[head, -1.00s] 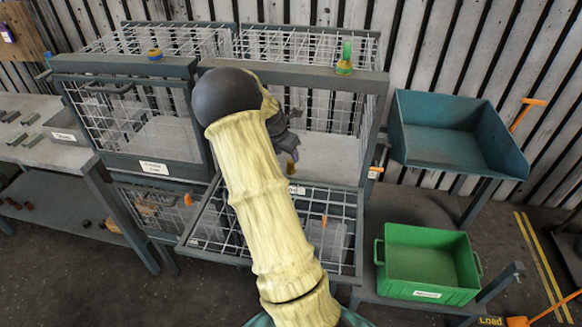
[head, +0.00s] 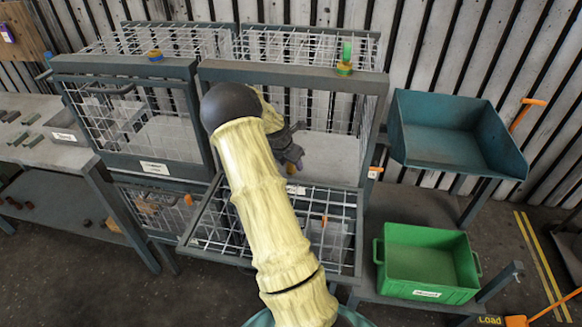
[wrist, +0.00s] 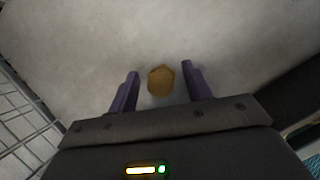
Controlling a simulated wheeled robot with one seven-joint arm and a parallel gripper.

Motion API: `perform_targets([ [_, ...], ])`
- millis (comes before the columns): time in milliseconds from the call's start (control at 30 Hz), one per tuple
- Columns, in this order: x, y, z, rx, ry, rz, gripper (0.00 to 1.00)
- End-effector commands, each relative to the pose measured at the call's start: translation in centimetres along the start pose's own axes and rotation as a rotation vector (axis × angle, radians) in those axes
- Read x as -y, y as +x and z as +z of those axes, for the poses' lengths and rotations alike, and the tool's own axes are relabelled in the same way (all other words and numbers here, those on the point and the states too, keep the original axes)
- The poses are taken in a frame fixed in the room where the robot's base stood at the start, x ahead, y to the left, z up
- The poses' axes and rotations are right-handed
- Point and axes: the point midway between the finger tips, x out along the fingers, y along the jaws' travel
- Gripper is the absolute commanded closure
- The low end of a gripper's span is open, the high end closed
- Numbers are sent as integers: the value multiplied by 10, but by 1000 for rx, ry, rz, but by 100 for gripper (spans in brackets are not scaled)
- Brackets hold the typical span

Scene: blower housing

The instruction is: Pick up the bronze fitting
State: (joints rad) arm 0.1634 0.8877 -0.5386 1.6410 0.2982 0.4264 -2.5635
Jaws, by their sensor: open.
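The bronze fitting (wrist: 160,81) shows in the wrist view as a small brownish-gold, roughly round piece on a pale grey surface. My gripper (wrist: 160,84) is open, with one purple finger on each side of the fitting. The fitting lies between the fingers in the picture, near the level of their tips, with a gap on both sides. I cannot tell how far above the surface the fingertips are. In the head view, my gripper (head: 292,164) is inside the open right bay of the wire cage, and the fitting is not clearly seen there.
A closed mesh door (head: 135,125) stands at left. A green bin (head: 425,262) and a teal tray (head: 445,135) are at right. The bay's grey floor around the fitting looks clear.

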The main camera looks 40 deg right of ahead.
Motion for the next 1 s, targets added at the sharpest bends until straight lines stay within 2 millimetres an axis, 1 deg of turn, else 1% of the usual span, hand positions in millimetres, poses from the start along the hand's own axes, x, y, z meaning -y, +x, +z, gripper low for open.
perform_targets([
  [67,0,0,0,0,0,0,50],
  [100,0,0,0,0,0,0,54],
  [167,0,0,0,0,0,0,66],
  [200,0,0,0,0,0,0,74],
  [267,0,0,0,0,0,0,86],
  [333,0,0,0,0,0,0,99],
  [667,0,-2,1,0,0,1,100],
  [767,-1,-7,3,1,0,2,100],
  [867,-1,-16,8,2,0,3,100],
  [1000,-1,-14,0,75,-6,-3,100],
])
